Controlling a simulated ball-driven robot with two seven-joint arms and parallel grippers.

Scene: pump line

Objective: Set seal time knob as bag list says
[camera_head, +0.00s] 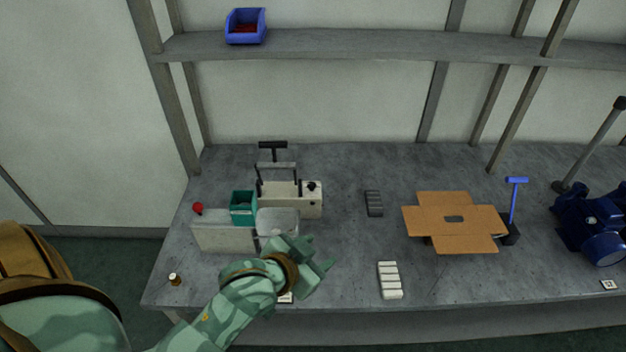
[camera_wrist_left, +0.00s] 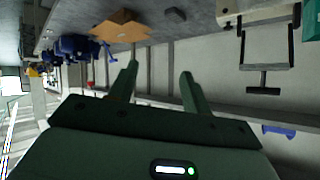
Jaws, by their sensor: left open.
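A cream sealer (camera_head: 290,203) with a raised dark lever and a T-shaped black handle (camera_head: 272,145) stands at the back left of the bench. A small black knob (camera_head: 311,186) sits on its top right; its setting is too small to read. Part of the sealer (camera_wrist_left: 258,8) shows at the top right of the left wrist view. My left gripper (camera_head: 317,254) is open and empty, in front of the sealer and apart from it. Its two fingers (camera_wrist_left: 158,72) show nothing between them. I cannot identify a bag list. My right gripper is out of view.
A teal bin (camera_head: 243,207) and grey box (camera_head: 222,238) stand left of my gripper. A dark slotted block (camera_head: 374,203), white block stack (camera_head: 390,280), open carton (camera_head: 425,225) and blue pump (camera_head: 595,230) lie rightward. A shelf (camera_head: 350,45) holds a blue bin (camera_head: 246,27).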

